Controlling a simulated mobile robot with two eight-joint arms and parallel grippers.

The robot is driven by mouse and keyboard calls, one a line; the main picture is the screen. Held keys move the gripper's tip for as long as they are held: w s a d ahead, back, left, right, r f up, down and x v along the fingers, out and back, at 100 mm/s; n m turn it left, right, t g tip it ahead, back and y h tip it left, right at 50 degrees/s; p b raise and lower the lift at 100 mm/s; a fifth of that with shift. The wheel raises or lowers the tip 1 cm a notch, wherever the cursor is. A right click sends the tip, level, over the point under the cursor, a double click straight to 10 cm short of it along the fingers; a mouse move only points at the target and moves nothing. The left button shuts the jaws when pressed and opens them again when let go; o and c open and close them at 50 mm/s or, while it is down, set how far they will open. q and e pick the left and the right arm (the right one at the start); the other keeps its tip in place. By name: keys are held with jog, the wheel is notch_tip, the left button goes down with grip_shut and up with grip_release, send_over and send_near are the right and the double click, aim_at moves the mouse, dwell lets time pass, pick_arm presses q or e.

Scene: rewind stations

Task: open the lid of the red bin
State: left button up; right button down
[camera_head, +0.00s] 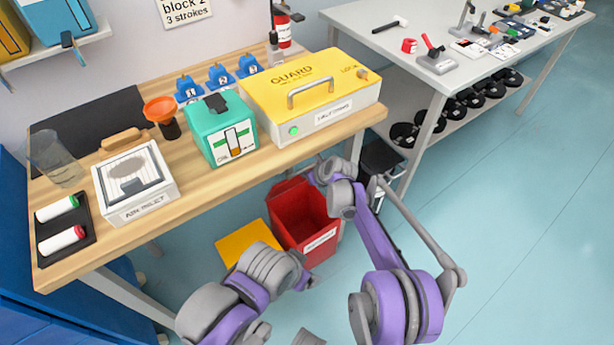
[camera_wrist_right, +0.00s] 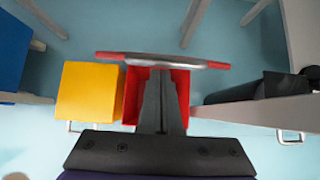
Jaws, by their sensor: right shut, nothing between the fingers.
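The red bin (camera_head: 318,240) stands on the floor under the front of the wooden table, with its inside visible from above. Its red lid (camera_head: 287,187) is raised at the back. In the right wrist view the lid (camera_wrist_right: 112,55) shows nearly edge-on as a red and grey bar across the bin (camera_wrist_right: 131,105). My right gripper (camera_wrist_right: 160,75) is shut and empty over the bin, its tips near the lid; I cannot tell whether they touch. In the head view its fingers are hidden by the wrist. My left arm ends low beside the bin's front; its fingers are not clear.
A yellow box (camera_head: 247,239) stands left of the bin; it also shows in the right wrist view (camera_wrist_right: 88,90). A dark container (camera_head: 380,160) is to the right. The table (camera_head: 200,190) overhangs the bin's back. Open floor (camera_head: 520,230) lies to the right.

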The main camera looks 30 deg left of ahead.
pick_arm(q)
jog(key=shift+a+r, duration=0.1)
jog(key=shift+a, duration=0.05)
pick_arm(e)
jog(key=shift+a+r, duration=0.15)
jog(key=shift+a, duration=0.05)
jog(key=shift+d+r, duration=0.1)
